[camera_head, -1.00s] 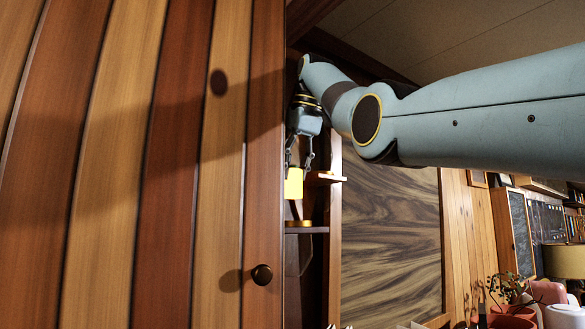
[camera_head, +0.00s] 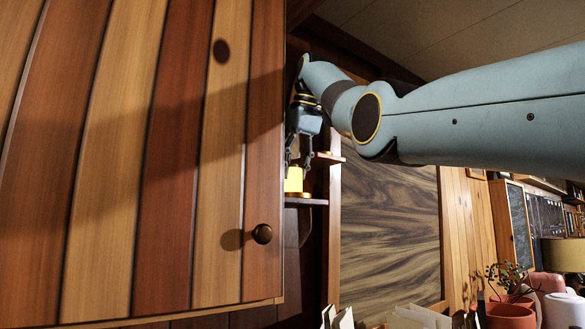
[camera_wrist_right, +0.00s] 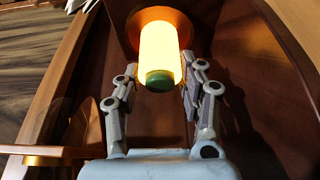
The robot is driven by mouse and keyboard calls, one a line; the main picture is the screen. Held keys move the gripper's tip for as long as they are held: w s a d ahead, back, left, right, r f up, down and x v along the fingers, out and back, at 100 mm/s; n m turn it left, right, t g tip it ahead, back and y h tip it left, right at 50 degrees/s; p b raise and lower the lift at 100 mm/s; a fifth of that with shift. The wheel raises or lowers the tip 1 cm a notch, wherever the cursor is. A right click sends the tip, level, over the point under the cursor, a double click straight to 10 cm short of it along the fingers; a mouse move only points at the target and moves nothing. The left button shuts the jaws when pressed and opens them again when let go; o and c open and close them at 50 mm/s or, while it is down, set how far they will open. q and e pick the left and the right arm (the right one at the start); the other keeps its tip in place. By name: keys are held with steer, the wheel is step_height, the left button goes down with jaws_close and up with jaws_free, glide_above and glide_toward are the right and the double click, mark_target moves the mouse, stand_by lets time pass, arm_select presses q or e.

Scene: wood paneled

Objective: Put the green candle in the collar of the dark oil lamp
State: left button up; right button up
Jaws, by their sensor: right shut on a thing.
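The candle (camera_wrist_right: 160,55) is a bright, glowing yellow cylinder with a dark green near end in the right wrist view. My right gripper (camera_wrist_right: 165,82) is shut on it, one finger at each side. In the head view the candle (camera_head: 294,173) is a small yellow block below my right gripper (camera_head: 299,163). A brownish-orange round piece, seemingly the lamp (camera_wrist_right: 187,28), lies right behind the candle's far end. In the head view a low yellow-brown base (camera_head: 298,194) shows directly under the candle. Whether the candle is seated in the collar is hidden. My left gripper is out of view.
A wooden cabinet door (camera_head: 180,200) with a round knob (camera_head: 262,234) fills the left. The candle is above a narrow shelf (camera_head: 318,202), and another small shelf (camera_head: 329,158) juts out beside it. Wooden walls close in around my right gripper.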

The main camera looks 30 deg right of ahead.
steer(key=shift+f, duration=0.3)
steer(key=o, duration=1.3)
steer(key=shift+o, duration=0.3)
steer(key=shift+o, duration=1.2)
